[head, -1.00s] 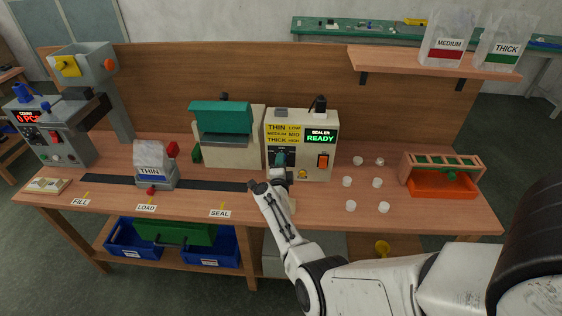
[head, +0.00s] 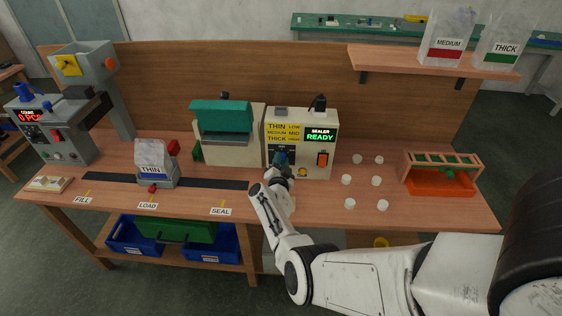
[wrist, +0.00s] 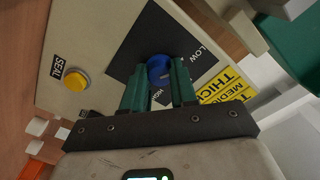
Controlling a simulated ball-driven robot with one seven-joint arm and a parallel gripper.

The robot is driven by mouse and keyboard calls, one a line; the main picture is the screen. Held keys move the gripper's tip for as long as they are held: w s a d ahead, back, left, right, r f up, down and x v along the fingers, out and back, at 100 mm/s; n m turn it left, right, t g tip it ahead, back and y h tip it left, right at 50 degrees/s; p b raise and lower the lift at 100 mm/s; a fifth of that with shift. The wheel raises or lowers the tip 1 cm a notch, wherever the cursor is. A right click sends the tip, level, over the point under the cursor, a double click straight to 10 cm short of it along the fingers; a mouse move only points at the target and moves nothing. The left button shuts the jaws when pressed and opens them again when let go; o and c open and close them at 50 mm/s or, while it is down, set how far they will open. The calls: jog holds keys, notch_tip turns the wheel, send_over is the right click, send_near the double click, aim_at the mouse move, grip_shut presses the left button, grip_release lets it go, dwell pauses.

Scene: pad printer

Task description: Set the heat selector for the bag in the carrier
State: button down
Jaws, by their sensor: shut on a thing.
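The bag labelled THIN (head: 152,165) stands in the grey carrier (head: 158,182) on the dark track, near the LOAD mark. The heat selector is a blue round knob (wrist: 159,70) on a black plate with LOW and HIGH lettering in the wrist view. My gripper (wrist: 160,82) has its green fingers on both sides of the knob, shut on it. In the head view my gripper (head: 281,163) is at the front of the sealer's control box (head: 318,118), partly hiding the knob. A yellow chart (head: 283,132) there pairs THIN with LOW, MEDIUM with MID and THICK with HIGH.
The sealer display (head: 320,136) reads READY, with an orange switch (head: 323,160) below it. The yellow SEAL button (wrist: 75,81) is beside the knob. Several white caps (head: 347,180) and an orange rack (head: 440,180) are to the right.

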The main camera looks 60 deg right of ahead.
jog(key=shift+f, duration=0.1)
dwell(0.4)
jog(key=c, duration=0.9)
grip_release()
jog(key=shift+a, duration=0.1)
jog(key=p+v, duration=0.5)
jog(key=v, duration=0.4)
jog(key=shift+a, duration=0.2)
jog(key=shift+s+a, duration=0.35)
jog(key=shift+a, duration=0.2)
